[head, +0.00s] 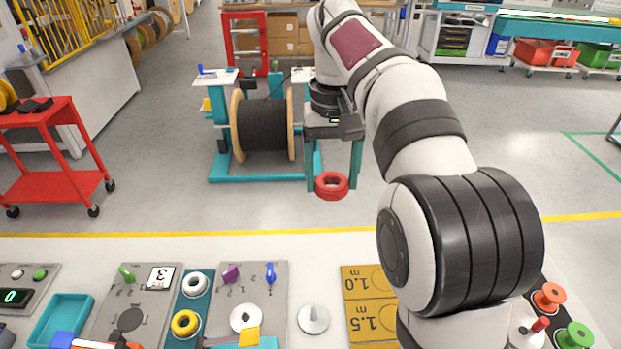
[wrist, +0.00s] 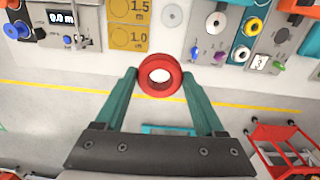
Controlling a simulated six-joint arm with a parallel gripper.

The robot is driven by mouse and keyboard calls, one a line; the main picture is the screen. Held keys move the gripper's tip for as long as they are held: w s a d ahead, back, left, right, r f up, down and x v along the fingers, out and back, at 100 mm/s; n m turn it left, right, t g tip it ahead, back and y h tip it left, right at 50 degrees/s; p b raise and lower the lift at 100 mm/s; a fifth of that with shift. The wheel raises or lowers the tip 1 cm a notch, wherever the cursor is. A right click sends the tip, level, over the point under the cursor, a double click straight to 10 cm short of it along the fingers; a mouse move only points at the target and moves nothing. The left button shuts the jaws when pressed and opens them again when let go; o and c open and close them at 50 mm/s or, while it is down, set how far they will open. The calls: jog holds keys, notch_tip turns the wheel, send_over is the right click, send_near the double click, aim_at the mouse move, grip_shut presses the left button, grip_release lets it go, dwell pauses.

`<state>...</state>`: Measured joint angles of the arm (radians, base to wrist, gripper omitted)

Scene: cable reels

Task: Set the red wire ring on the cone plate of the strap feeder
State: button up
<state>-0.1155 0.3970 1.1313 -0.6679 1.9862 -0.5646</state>
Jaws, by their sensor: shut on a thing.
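My gripper (head: 333,180) is shut on the red wire ring (head: 331,187), which hangs at the fingertips in the air. In the wrist view the ring (wrist: 160,76) sits between the two teal fingers, its open hole facing the camera. A silver round plate with a small raised centre (head: 313,319) lies on the bench, well below and apart from the ring; it looks like the cone plate. It also shows as a grey disc in the wrist view (wrist: 172,15). I cannot tell for certain which unit is the strap feeder.
A grey panel (head: 270,290) with a white disc, purple and blue knobs stands left of the silver plate. White and yellow rings (head: 185,323) lie on a teal strip. Yellow length plates (head: 368,283) lie right of it. A black cable reel (head: 263,126) stands beyond the bench.

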jog(key=a+f+n, duration=0.6)
jog(key=a+f, duration=0.3)
jog(key=f, duration=0.4)
jog(key=n, duration=0.6)
send_over(245, 314)
notch_tip(245, 314, down, 11)
jog(key=shift+f, duration=0.1)
notch_tip(245, 314, down, 4)
jog(key=shift+r, duration=0.1)
jog(key=shift+f, duration=0.45)
jog(key=shift+f, duration=1.2)
jog(key=o, duration=1.3)
jog(key=shift+o, duration=0.2)
notch_tip(245, 314, up, 8)
